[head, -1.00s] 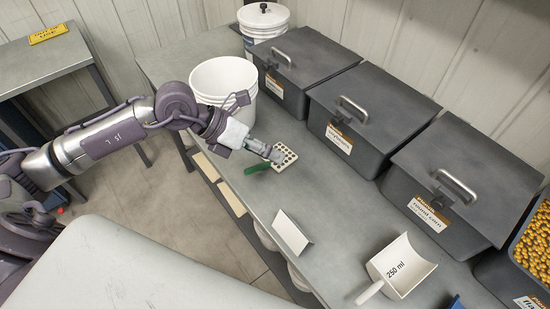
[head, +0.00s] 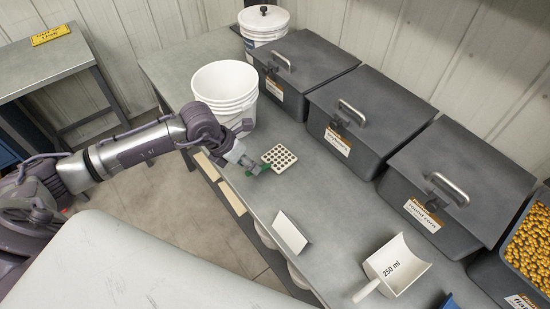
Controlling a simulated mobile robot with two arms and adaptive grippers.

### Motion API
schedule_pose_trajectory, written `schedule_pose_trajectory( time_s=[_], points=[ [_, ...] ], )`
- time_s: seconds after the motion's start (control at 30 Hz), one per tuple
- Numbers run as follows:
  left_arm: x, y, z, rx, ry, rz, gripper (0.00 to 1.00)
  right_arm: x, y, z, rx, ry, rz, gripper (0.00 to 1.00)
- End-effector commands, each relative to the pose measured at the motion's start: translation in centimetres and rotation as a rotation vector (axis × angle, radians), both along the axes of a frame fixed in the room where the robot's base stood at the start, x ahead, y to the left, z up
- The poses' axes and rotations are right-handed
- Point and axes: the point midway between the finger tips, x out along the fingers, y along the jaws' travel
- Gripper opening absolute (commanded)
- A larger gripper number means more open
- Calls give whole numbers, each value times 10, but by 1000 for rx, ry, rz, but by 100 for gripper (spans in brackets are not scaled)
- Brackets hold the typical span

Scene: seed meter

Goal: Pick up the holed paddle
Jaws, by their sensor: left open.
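The holed paddle (head: 280,158) has a flat pale head with rows of dark holes and a green handle (head: 249,171). It lies on the grey bench near its front edge, in front of the white bucket. My left gripper (head: 252,167) is open, over the handle end of the paddle. The fingers hide most of the handle, and I cannot tell whether they touch it. My right gripper is not in view.
An open white bucket (head: 224,90) stands just behind my left gripper. Lidded grey bins (head: 350,117) line the back of the bench (head: 345,207). A blank folded card (head: 290,231) and a white 250 ml scoop (head: 399,268) stand to the right.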

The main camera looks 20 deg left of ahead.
Motion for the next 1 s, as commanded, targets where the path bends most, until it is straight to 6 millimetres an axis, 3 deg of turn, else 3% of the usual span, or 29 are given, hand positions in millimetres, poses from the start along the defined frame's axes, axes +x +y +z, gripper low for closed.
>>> schedule_pose_trajectory(
  time_s=[0.1, 0.27, 0.53, 0.8, 1.0],
  points=[
    [-1, -8, -14, -4, 5, 0, 47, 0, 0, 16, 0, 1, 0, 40],
    [5, -13, -34, -2, 2, 1, 47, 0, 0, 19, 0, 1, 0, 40],
    [6, -14, -39, -2, 1, -1, 47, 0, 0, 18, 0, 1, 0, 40],
    [6, -14, -38, -2, 1, -1, 3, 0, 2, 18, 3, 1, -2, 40],
    [7, -14, -38, -2, 0, -1, 0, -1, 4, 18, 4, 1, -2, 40]
  ],
)
